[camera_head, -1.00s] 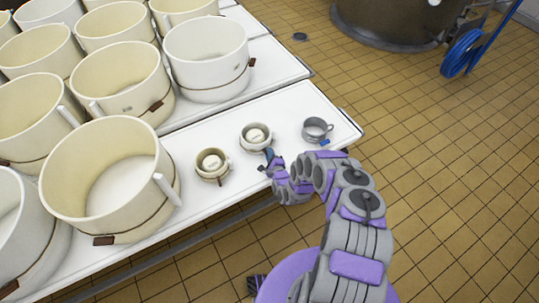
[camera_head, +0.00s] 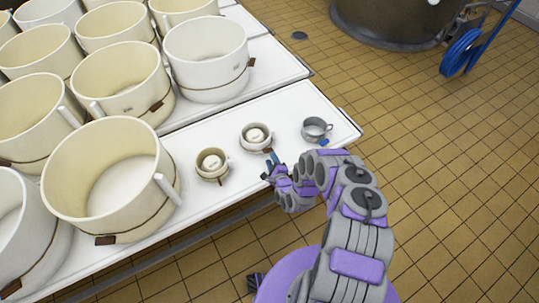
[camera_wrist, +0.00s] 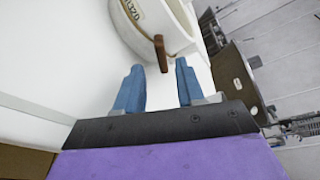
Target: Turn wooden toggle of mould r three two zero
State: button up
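A small white mould (camera_head: 256,138) stands in the middle of the short row on the near table. In the wrist view, the white mould (camera_wrist: 155,22) is cut off at the top edge and bears a dark label that seems to read R320. Its brown wooden toggle (camera_wrist: 161,53) sticks out from its rim band. My gripper (camera_head: 271,158) is at the mould's near right side. In the wrist view my gripper (camera_wrist: 159,76) is open, with two blue fingers apart. The toggle lies in line with the gap, just beyond the fingertips, and looks untouched.
A small cream mould (camera_head: 212,165) stands left of the white one, and a small grey cup-like mould (camera_head: 316,129) stands to its right. Large moulds (camera_head: 110,180) crowd the left. The white table (camera_head: 290,105) has bare room around the small moulds.

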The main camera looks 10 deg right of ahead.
jog(key=p+v, duration=0.1)
jog(key=v, duration=1.2)
jog(key=shift+p, duration=0.35)
jog(key=shift+o, duration=0.2)
